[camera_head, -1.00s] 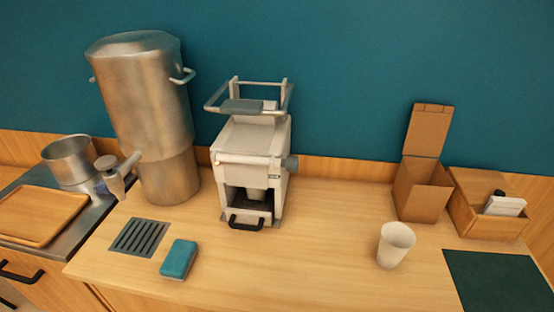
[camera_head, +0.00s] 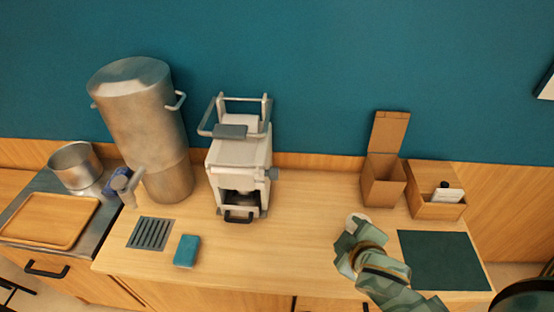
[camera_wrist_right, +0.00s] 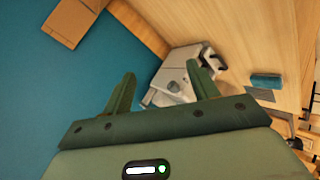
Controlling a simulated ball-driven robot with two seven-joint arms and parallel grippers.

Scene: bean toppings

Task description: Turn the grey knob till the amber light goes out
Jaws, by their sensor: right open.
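The white machine (camera_head: 238,165) stands on the counter against the teal wall. The grey knob (camera_head: 273,174) sticks out of its right side. In the right wrist view the machine (camera_wrist_right: 180,70) lies beyond the fingers, with a round grey part that looks like the knob (camera_wrist_right: 173,87). My right gripper (camera_head: 350,245) is over the right part of the counter, well to the right of the knob. Its fingers (camera_wrist_right: 160,77) are spread and empty. My left gripper is not in view.
A steel urn (camera_head: 150,130), drain grate (camera_head: 150,233) and teal sponge (camera_head: 187,251) are left. An open cardboard box (camera_head: 383,183), wooden box (camera_head: 437,208) and dark mat (camera_head: 443,260) are right. Counter right of the machine is clear.

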